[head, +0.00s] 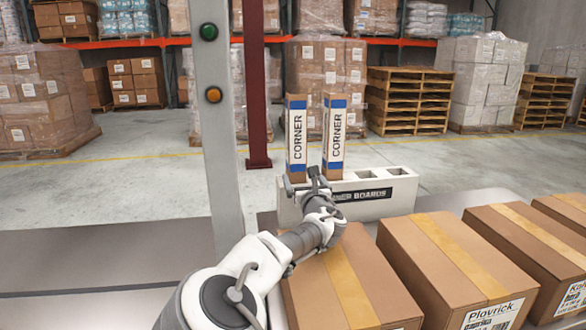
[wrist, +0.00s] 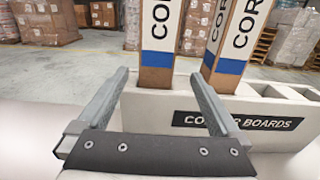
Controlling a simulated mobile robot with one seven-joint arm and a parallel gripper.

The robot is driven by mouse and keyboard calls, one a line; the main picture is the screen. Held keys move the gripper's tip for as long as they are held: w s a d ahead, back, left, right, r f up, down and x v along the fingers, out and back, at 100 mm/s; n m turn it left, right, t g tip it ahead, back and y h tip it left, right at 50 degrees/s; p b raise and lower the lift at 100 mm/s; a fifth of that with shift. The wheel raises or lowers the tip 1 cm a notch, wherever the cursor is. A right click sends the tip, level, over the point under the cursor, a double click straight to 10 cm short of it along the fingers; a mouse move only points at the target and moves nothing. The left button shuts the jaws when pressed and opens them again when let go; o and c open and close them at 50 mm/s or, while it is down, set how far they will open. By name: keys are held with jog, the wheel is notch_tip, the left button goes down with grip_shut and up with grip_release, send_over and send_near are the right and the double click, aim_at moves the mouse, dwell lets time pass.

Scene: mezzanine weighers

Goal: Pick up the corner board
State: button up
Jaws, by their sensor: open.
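Two corner boards stand upright in a white holder (head: 388,203) labelled "CORNER BOARDS", each brown with a white "CORNER" label and blue bands. The left corner board (head: 297,138) also shows in the wrist view (wrist: 160,40). The right corner board (head: 334,137) shows in the wrist view too (wrist: 232,45), leaning slightly there. My gripper (head: 318,182) is open and empty in front of the holder. In the wrist view its fingers (wrist: 163,95) spread wide, with the left board's lower part ahead between them. The boards' lower ends are hidden inside the holder.
Closed cartons (head: 455,260) line the front right, one beneath my arm. A grey post (head: 217,120) with a green and an orange button stands left of the boards. The holder's right slots look empty. Pallets and wrapped stacks stand far behind.

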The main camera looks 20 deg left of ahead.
aim_at(298, 171)
jog(key=shift+a+b+x, duration=0.2)
jog(key=shift+b+x, duration=0.35)
jog(key=shift+x, duration=2.3)
jog(key=shift+s, duration=0.1)
jog(key=c, duration=1.5)
jog(key=shift+r, duration=0.1)
